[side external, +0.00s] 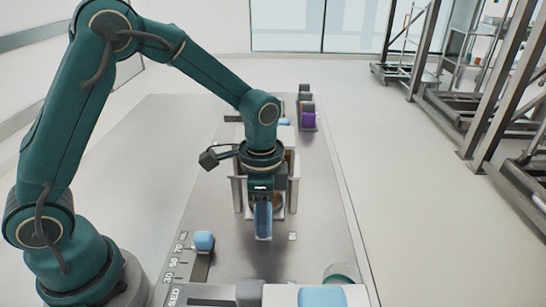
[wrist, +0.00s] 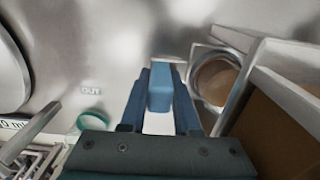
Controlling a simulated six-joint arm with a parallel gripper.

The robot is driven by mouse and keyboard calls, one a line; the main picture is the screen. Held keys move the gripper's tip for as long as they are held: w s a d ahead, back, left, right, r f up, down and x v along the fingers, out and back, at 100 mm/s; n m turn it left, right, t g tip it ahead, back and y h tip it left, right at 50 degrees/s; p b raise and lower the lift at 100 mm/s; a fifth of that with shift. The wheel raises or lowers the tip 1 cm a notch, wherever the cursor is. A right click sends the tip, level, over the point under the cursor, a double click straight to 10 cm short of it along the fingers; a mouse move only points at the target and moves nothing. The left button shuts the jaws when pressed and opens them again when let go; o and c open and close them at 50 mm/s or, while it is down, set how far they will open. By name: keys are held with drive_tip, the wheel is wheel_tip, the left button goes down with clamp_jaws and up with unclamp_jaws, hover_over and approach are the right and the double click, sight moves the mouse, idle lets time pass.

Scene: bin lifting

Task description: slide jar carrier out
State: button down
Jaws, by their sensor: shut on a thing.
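My gripper (side external: 263,222) points down in front of the white-framed housing (side external: 237,190). In the wrist view its two blue fingers (wrist: 160,92) are shut on a light blue handle block (wrist: 160,88), one finger on each side. I take this block as the jar carrier's handle; a white part (wrist: 158,123) shows below it between the fingers. A round jar with brown contents (wrist: 214,80) sits in a pale ring just right of the fingers, and part of it shows in the side view (side external: 279,201). The rest of the carrier is hidden by my gripper and the housing.
A blue slider knob (side external: 203,241) stands beside a numbered scale at front left. A clear round dish with a teal rim (side external: 341,272) is at front right. A white unit with a blue top (side external: 322,297) lies at the near edge. An OUT mark (side external: 292,236) is on the bare table.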

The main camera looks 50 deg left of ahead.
drive_tip(key=shift+r, duration=0.1)
idle(0.6)
drive_tip(key=s+d, duration=0.8)
drive_tip(key=shift+d, duration=0.15)
drive_tip(key=c, duration=0.6)
unclamp_jaws()
drive_tip(key=shift+c, duration=0.2)
wheel_tip(320, 180, up, 5)
drive_tip(key=shift+r, duration=0.1)
